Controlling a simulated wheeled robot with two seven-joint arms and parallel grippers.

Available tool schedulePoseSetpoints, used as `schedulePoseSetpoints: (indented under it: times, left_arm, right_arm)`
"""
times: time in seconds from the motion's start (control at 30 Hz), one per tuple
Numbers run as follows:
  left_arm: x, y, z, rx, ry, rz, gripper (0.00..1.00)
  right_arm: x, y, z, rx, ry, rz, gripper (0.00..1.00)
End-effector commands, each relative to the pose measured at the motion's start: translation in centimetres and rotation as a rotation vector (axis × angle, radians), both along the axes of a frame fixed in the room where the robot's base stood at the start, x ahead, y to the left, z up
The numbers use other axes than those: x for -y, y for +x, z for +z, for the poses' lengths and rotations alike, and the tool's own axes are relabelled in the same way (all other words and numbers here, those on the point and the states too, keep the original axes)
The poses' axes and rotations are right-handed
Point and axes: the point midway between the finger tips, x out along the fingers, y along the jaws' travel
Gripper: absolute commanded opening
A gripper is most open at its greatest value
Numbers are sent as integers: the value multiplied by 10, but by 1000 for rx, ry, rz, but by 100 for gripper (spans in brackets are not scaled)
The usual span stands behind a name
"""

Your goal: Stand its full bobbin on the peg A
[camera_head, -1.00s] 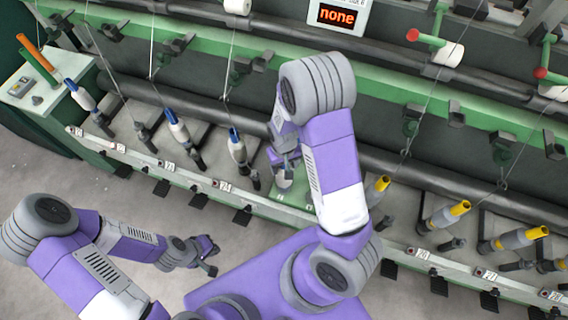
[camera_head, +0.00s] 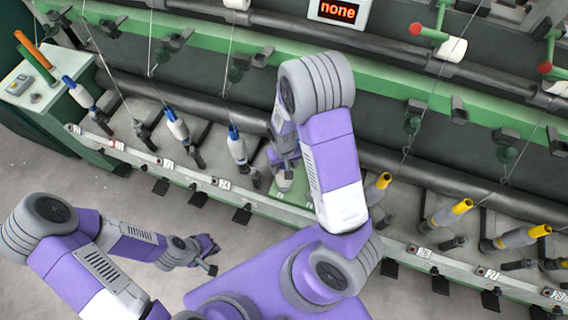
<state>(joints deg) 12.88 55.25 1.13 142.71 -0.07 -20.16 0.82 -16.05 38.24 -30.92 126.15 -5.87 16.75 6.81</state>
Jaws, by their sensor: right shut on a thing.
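My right gripper (camera_head: 286,160) is shut on a pale grey thing (camera_head: 285,180), seemingly the bobbin, low over a green plate in the machine's front rail. My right forearm hides part of it, and I cannot tell whether it touches the plate or a peg. My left gripper (camera_head: 211,260) hangs over the floor in front of the rail, apart from everything; its fingers are too small to judge. Peg A cannot be picked out for certain; a label that seems to end in A (camera_head: 223,184) is on the rail, left of the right gripper.
Blue-topped bobbins (camera_head: 237,145) stand tilted on the left, yellow-topped ones (camera_head: 442,214) on the right. A green side table (camera_head: 22,92) with orange and green tubes is at far left. A display (camera_head: 339,11) reads "none". Threads hang across the machine.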

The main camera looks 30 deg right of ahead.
Motion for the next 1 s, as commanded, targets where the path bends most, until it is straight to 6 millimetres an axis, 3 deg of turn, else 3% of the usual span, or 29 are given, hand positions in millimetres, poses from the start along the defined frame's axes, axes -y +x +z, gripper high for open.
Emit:
schedulePoseSetpoints:
  times: [0.23,0.27,0.43,0.77,1.0]
  left_arm:
    - [0,0,0,0,0,0,0]
    - [0,0,0,0,0,0,0]
    - [0,0,0,0,0,0,0]
    - [0,0,1,0,0,0,0]
    - [0,0,10,0,0,0,0]
  right_arm:
    - [0,0,-1,0,0,0,4]
    - [0,0,-1,0,0,0,68]
    - [0,0,-1,0,0,0,94]
    - [0,0,3,0,0,1,95]
    - [-1,1,40,4,0,2,95]
